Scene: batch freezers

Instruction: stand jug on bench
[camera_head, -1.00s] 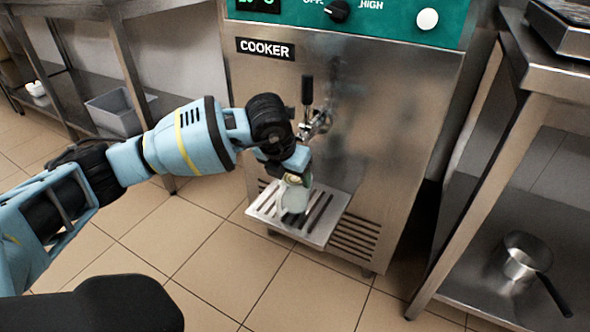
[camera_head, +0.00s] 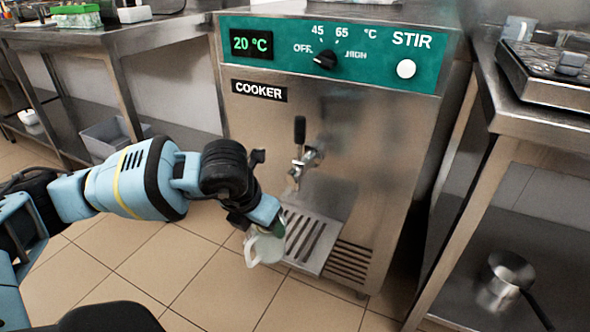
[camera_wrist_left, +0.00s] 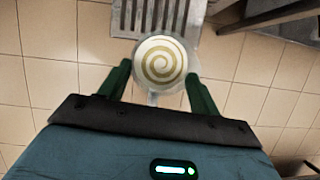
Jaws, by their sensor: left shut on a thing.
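My left gripper (camera_head: 262,226) is shut on a whitish translucent jug (camera_head: 264,250), held in the air at the left front of the cooker's drip tray (camera_head: 309,238). In the left wrist view the jug (camera_wrist_left: 160,63) sits between the two green fingers (camera_wrist_left: 157,88); a pale yellow-green spiral fills its round top. The jug's handle shows on its left side in the head view. A steel bench (camera_head: 165,22) stands at the back left, and another bench (camera_head: 520,122) at the right. My right gripper is in neither view.
The steel cooker (camera_head: 370,150) stands ahead, with a tap (camera_head: 300,160) above the tray. A scale (camera_head: 555,80) occupies the right bench top. A saucepan (camera_head: 503,278) is on its lower shelf. A grey bin (camera_head: 105,135) is under the left bench. Tiled floor (camera_head: 190,270) is clear.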

